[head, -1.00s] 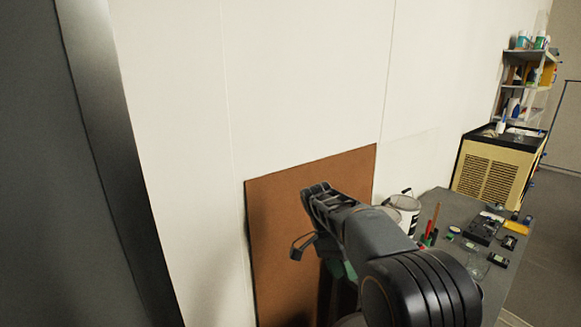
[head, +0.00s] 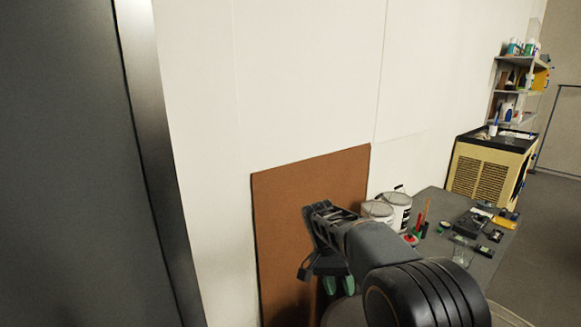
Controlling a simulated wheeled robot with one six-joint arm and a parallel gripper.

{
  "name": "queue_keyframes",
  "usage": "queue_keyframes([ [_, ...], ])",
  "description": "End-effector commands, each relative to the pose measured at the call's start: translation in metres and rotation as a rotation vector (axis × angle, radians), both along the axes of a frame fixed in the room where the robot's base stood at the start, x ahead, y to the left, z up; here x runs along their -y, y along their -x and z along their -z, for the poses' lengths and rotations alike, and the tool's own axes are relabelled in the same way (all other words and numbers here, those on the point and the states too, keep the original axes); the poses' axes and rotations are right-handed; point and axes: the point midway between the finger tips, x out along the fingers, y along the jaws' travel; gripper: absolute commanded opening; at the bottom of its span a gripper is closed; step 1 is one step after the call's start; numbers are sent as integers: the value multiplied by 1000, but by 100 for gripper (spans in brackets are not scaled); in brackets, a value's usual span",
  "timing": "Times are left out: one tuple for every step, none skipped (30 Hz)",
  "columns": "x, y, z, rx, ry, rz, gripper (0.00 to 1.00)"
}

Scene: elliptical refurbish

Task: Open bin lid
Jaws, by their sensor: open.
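My gripper (head: 339,286) hangs below my wrist at the lower middle of the head view, in front of the brown board. Its two green-tipped fingers are apart, with nothing seen between them. No bin or bin lid can be clearly made out. A pale rounded surface (head: 341,314) shows at the bottom edge, just below the fingers and mostly hidden by my arm. I cannot tell whether it is the bin.
A brown board (head: 285,225) stands against the white wall. Right of it, two white buckets (head: 376,211) stand by a grey table (head: 432,199) holding tools and small parts. A yellow slatted cabinet (head: 487,167) and a shelf (head: 518,92) are farther back. A dark panel (head: 75,170) fills the left.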

Motion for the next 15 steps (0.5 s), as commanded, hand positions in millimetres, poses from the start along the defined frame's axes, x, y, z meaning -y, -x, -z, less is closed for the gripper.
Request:
queue_keyframes([
  [0, 5, 5, 4, -36, -51, 40],
  [1, 7, 8, 9, -59, -85, 40],
  [1, 11, 11, 20, -90, -131, 40],
  [2, 14, 12, 30, -113, -164, 40],
  [2, 18, 14, 41, -135, -196, 40],
  [4, 23, 15, 57, -163, -240, 40],
  [5, 28, 16, 73, -184, -273, 40],
  [6, 32, 16, 90, -205, -306, 40],
  [8, 39, 17, 115, -230, -350, 40],
  [9, 45, 17, 134, -248, -384, 40],
  [11, 51, 17, 156, -266, -416, 40],
  [13, 60, 16, 190, -286, -460, 40],
  [15, 68, 16, 218, -299, -491, 40],
  [17, 75, 15, 247, -311, -522, 40],
  [20, 86, 15, 286, -322, -560, 40],
])
